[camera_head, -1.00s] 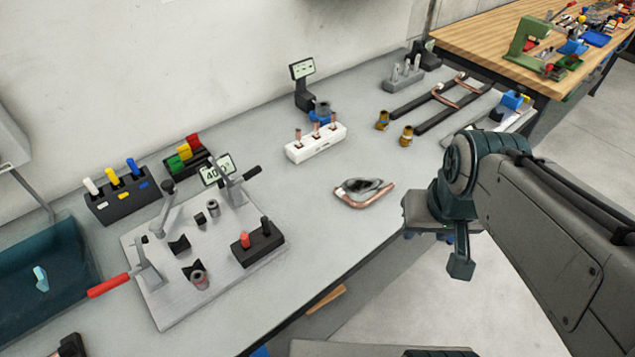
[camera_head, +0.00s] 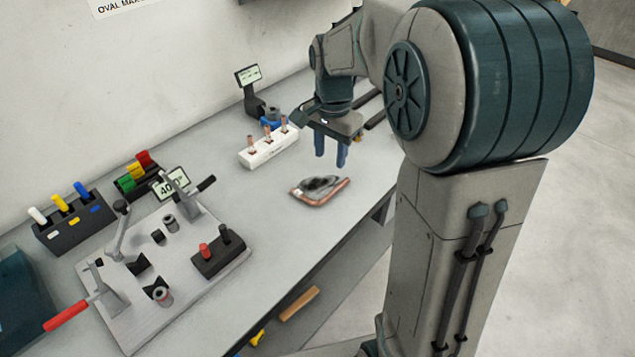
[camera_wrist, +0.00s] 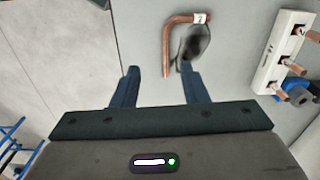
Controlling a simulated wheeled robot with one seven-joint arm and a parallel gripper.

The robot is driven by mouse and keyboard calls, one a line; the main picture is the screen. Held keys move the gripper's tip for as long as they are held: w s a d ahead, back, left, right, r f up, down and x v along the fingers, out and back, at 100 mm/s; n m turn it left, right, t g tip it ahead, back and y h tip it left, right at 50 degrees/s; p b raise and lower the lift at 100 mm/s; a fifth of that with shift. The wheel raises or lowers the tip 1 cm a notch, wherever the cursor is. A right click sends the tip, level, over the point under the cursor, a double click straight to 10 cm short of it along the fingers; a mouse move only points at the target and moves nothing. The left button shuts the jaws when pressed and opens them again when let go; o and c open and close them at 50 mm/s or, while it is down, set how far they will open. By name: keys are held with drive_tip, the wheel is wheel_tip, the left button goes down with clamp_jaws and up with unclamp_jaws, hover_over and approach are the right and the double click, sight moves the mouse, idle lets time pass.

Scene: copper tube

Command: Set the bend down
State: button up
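The bend (camera_head: 338,190) is a copper tube lying flat on the grey bench near its front edge, beside a dark oval patch or pad (camera_head: 317,184). In the wrist view the bend (camera_wrist: 167,45) has an L shape, with a white numbered tag at its upper end; the dark oval (camera_wrist: 192,42) is blurred at its right. My gripper (camera_head: 331,160) is above the bench, up and slightly right of the bend in the head view. In the wrist view its blue fingers (camera_wrist: 158,72) are apart, with nothing held between them. The bend lies beyond the fingertips.
A white block (camera_head: 268,148) with several upright copper stubs stands behind the bend. A bending fixture plate (camera_head: 120,310) with levers stands at left. A colored-handle rack (camera_head: 75,223) and a small display (camera_head: 248,75) stand near the wall.

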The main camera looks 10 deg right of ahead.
drive_tip(key=w, duration=0.1)
hover_over(327, 196)
drive_tip(key=shift+m, duration=0.4)
drive_tip(key=f, duration=0.9)
drive_tip(key=shift+s, duration=0.2)
drive_tip(key=shift+w+f+p, duration=0.15)
drive_tip(key=shift+f+p, duration=0.25)
drive_tip(key=shift+f, duration=1)
drive_tip(key=shift+w+f+p, duration=0.1)
drive_tip(key=shift+f+p, duration=0.3)
drive_tip(key=shift+f, duration=0.95)
clamp_jaws()
